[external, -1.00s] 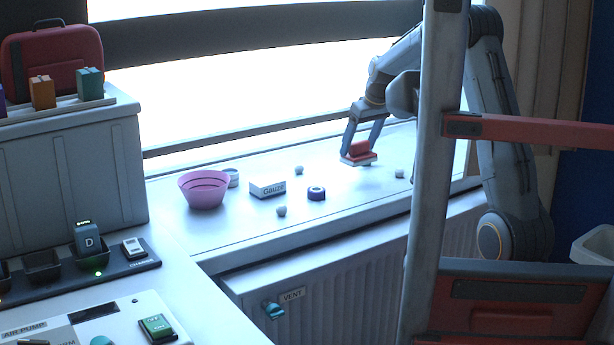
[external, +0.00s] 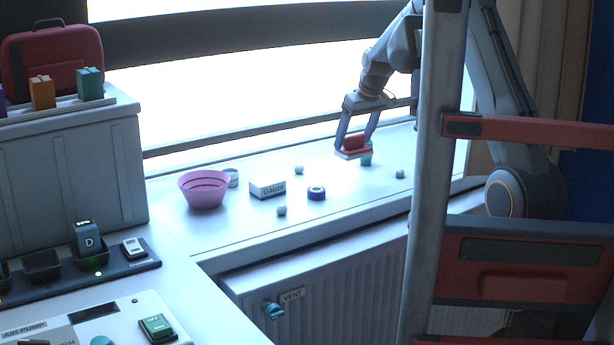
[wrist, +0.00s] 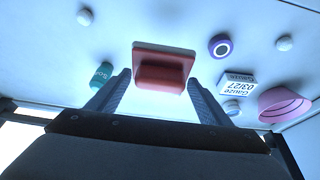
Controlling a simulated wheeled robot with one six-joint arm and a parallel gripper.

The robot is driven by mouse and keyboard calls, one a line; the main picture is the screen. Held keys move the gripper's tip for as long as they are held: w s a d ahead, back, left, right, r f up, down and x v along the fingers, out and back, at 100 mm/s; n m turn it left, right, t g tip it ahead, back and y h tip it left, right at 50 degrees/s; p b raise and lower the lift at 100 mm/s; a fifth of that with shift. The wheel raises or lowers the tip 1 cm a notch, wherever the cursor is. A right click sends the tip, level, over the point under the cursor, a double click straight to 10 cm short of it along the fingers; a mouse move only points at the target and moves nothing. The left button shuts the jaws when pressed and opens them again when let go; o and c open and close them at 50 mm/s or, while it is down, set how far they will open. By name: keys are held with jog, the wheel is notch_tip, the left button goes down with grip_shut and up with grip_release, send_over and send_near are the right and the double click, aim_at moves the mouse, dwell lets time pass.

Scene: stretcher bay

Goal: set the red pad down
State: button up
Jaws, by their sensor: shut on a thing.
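My gripper (external: 354,150) is shut on this block and holds the pad roughly level, apparently a little above the white sill (external: 240,225). In the wrist view the pad (wrist: 164,60) sits between the two fingers of my gripper (wrist: 160,82).
A teal bottle (external: 367,159) stands close beside the pad. A pale ball (external: 400,174) lies to its right. A purple tape roll (external: 316,193), a gauze box (external: 268,189) and a pink bowl (external: 203,190) are to the left. Sill between pad and tape is clear.

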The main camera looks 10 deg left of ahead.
aim_at(360, 150)
notch_tip(360, 150, down, 10)
jog(key=shift+r+p, duration=0.15)
jog(key=shift+p, duration=0.95)
jog(key=o, duration=1)
jog(key=shift+o, duration=0.2)
jog(key=shift+r, duration=0.15)
jog(key=b+v, duration=0.3)
jog(key=v, duration=0.9)
